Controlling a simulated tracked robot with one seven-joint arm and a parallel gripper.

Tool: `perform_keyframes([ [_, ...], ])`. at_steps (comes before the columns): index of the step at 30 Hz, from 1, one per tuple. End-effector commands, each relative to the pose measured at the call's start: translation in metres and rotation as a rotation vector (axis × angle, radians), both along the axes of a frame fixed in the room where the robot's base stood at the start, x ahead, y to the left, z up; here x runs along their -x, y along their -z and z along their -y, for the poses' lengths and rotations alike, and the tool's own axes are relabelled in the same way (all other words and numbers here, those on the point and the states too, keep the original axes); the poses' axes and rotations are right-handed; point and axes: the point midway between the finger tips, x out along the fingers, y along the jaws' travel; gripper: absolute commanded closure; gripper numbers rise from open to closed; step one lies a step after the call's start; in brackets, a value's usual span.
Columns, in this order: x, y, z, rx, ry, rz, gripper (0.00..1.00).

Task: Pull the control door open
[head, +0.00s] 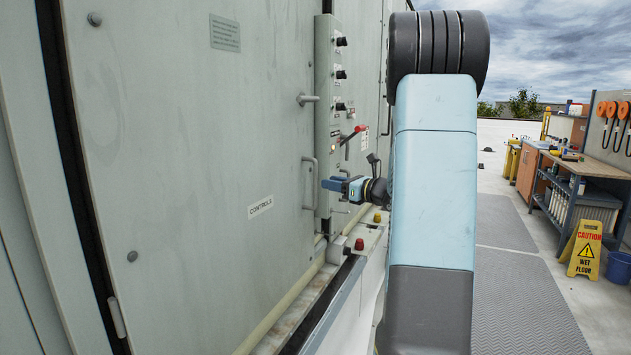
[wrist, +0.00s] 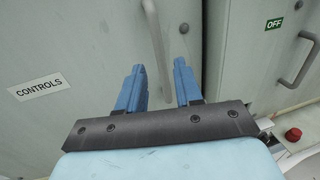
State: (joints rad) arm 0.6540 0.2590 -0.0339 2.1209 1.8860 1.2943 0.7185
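The control door (head: 190,150) is a large grey-green panel with a "CONTROLS" label (head: 260,207), and it looks shut. Its bar handle (head: 309,183) stands upright near the door's right edge, and it shows in the wrist view (wrist: 155,35) too. A small latch lever (head: 307,99) sticks out above the handle. My gripper (head: 327,185) is close to the lower part of the handle. In the wrist view my gripper (wrist: 158,72) has its two blue fingers apart, with a clear gap between them.
A workbench (head: 580,175) and wet-floor sign (head: 583,250) stand far right.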

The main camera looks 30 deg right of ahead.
Motion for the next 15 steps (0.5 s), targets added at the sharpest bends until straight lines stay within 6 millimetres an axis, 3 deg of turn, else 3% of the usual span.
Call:
perform_keyframes([
  [6,-0.034,0.0,-0.018,0.0,-0.002,0.0,0.65],
  [15,-0.059,0.0,-0.03,0.001,0.0,0.0,0.65],
])
